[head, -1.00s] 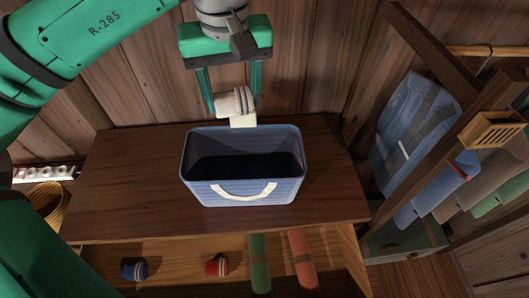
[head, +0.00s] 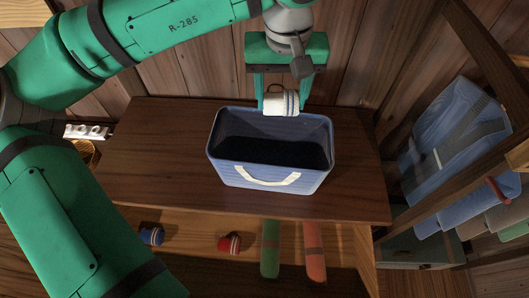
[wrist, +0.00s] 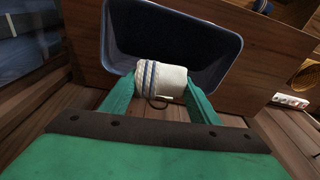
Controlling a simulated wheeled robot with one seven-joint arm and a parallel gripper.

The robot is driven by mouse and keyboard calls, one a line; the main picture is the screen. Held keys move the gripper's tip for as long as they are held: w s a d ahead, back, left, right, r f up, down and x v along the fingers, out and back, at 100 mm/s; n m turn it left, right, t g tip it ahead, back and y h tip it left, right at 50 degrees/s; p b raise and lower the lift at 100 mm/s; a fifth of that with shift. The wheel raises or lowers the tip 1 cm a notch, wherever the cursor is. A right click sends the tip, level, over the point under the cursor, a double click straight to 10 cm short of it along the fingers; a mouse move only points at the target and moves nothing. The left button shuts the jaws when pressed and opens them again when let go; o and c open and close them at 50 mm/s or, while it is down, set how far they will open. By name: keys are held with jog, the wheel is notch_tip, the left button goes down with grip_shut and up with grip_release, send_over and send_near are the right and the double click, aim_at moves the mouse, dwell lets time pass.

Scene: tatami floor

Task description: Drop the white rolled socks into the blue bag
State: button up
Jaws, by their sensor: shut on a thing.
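The white rolled socks (head: 281,103) have blue stripes at one end. My gripper (head: 283,104) is shut on them, one finger at each side, and holds them at the back rim of the blue bag. The blue bag (head: 262,176) stands upright and open on the wooden cabinet top, with a white handle at its front and a dark inside. In the wrist view the socks (wrist: 160,82) sit between the green fingers and overlap the near rim of the bag (wrist: 118,40). Whether they touch the rim I cannot tell.
The cabinet top (head: 150,165) is clear on both sides of the bag. Its open drawer below holds blue socks (head: 152,234), red socks (head: 230,243), a green roll (head: 270,250) and a red roll (head: 314,250). A wooden rack with hanging clothes (head: 450,130) stands at the right.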

jog(key=shift+a, duration=0.1)
jog(key=o, duration=1.1)
jog(key=shift+w, duration=0.1)
notch_tip(320, 180, up, 11)
jog(key=s, duration=0.1)
jog(key=shift+s+f, duration=0.15)
jog(key=shift+s, duration=0.15)
jog(key=f, duration=0.3)
jog(key=w+f, duration=0.1)
jog(key=f, duration=0.6)
jog(key=shift+w+f, duration=0.2)
jog(key=shift+w, duration=0.05)
jog(key=shift+w+r, duration=0.1)
jog(key=shift+r, duration=1.65)
